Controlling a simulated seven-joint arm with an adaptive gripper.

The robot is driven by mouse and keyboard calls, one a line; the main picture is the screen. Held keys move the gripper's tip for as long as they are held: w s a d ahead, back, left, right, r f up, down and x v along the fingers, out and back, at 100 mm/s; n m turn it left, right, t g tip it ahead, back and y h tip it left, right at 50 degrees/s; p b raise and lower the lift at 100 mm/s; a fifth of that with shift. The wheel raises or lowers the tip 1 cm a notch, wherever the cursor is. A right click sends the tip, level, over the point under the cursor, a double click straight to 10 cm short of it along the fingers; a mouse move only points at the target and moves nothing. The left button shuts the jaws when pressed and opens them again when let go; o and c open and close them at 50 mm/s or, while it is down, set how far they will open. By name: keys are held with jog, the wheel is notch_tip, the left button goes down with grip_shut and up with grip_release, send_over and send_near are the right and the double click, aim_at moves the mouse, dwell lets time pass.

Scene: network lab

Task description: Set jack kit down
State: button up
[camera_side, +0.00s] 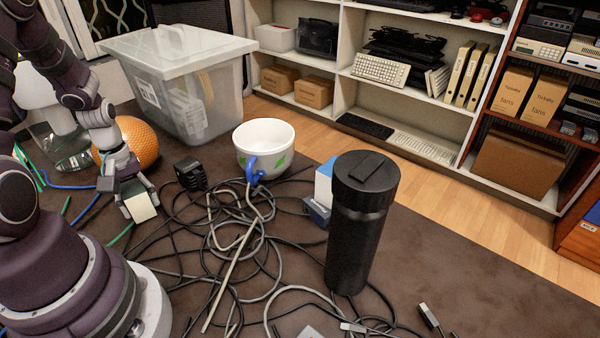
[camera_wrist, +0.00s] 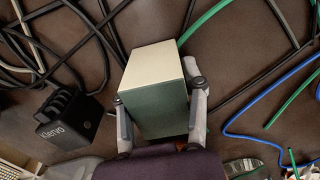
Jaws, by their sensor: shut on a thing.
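The jack kit appears to be the small box with a cream face and a green face (camera_wrist: 158,107), in the middle of the wrist view. My gripper (camera_wrist: 158,92) is shut on it, one finger against each side. In the side view the box (camera_side: 141,207) shows its pale face at the left, below my gripper (camera_side: 133,190). I cannot tell whether its underside touches the brown table or hangs just above it.
A black adapter (camera_side: 190,173) stands close by, also in the wrist view (camera_wrist: 68,118). Tangled cables (camera_side: 235,235) cover the middle. An orange ball (camera_side: 140,143), a white mug (camera_side: 264,148), a clear bin (camera_side: 180,85) and a black tumbler (camera_side: 358,225) stand around.

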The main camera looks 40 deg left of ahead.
aim_at(131, 189)
jog(key=shift+f, duration=0.15)
jog(key=o, duration=1.2)
notch_tip(131, 189, up, 10)
jog(key=shift+s+r, duration=0.15)
jog(key=shift+r, duration=0.1)
jog(key=w+d+r+m+t+y, duration=0.1)
jog(key=w+d+r+m+t, duration=0.1)
jog(key=w+d+r+m, duration=0.2)
jog(key=d+r+m, duration=0.2)
jog(key=d+m, duration=0.2)
jog(key=shift+d+r+t, duration=0.25)
jog(key=shift+d+t, duration=0.1)
jog(key=shift+t, duration=0.05)
jog(key=d+r+m+t, duration=0.1)
jog(key=d+m, duration=0.1)
jog(key=d+r+m, duration=0.1)
jog(key=d+m, duration=0.1)
jog(key=d, duration=0.1)
jog(key=s+d+r+m+t, duration=0.1)
jog(key=d+m, duration=0.1)
jog(key=m, duration=0.1)
jog(key=shift+d+r+t+h, duration=0.2)
jog(key=shift+d+t+h, duration=0.1)
jog(key=shift+d+h, duration=0.1)
jog(key=shift+o, duration=0.5)
jog(key=shift+s+d+r+m, duration=0.1)
jog(key=shift+s+d+m, duration=0.05)
jog(key=shift+d+m, duration=0.15)
